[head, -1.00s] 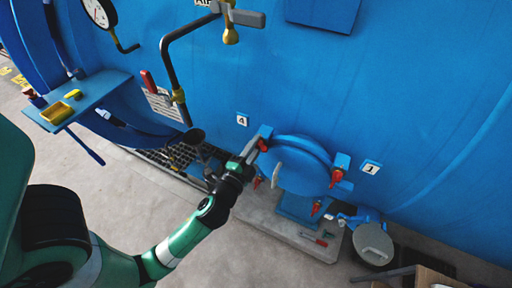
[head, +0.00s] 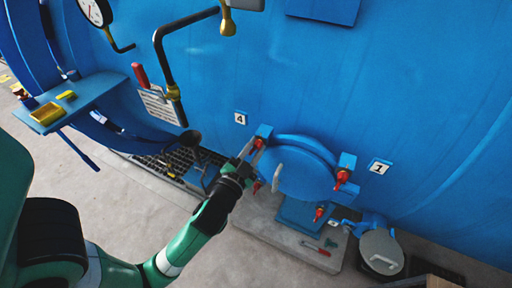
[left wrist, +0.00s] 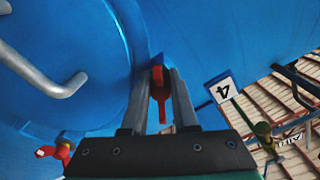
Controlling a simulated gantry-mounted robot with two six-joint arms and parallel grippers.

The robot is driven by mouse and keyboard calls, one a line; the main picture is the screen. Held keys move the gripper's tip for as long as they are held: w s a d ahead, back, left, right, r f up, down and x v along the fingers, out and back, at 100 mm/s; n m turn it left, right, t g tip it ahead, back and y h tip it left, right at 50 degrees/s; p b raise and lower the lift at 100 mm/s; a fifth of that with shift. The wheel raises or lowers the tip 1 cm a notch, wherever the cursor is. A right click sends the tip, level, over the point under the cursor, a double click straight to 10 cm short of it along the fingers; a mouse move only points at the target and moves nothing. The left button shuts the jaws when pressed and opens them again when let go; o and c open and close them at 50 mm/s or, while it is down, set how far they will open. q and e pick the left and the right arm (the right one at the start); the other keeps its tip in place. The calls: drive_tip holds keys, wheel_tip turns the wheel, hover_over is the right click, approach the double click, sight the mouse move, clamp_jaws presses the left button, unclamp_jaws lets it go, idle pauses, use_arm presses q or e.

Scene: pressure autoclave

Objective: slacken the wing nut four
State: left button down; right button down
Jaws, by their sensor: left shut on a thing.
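Wing nut four is a red wing nut (head: 259,143) at the upper left of the round blue door (head: 293,172), beside the white plate marked 4 (head: 240,118). My left gripper (head: 251,150) reaches it from the lower left. In the left wrist view my left gripper (left wrist: 161,95) has its two fingers on either side of the red wing nut (left wrist: 157,88) and is shut on it. The plate marked 4 (left wrist: 222,90) shows to the right of the fingers there. My right gripper is not in view.
Other red wing nuts sit around the door, one (head: 341,178) near the plate marked 1 (head: 380,167). A grey door handle (head: 277,178) lies just right of my left gripper. A blue shelf (head: 90,98) and a bent pipe (head: 158,60) stand to the left.

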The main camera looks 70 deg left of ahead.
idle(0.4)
use_arm(q)
drive_tip(key=c, duration=0.7)
unclamp_jaws()
drive_tip(key=p+v, duration=0.5)
drive_tip(key=v, duration=0.6)
drive_tip(key=shift+s+d, duration=0.2)
drive_tip(key=shift+s, duration=0.05)
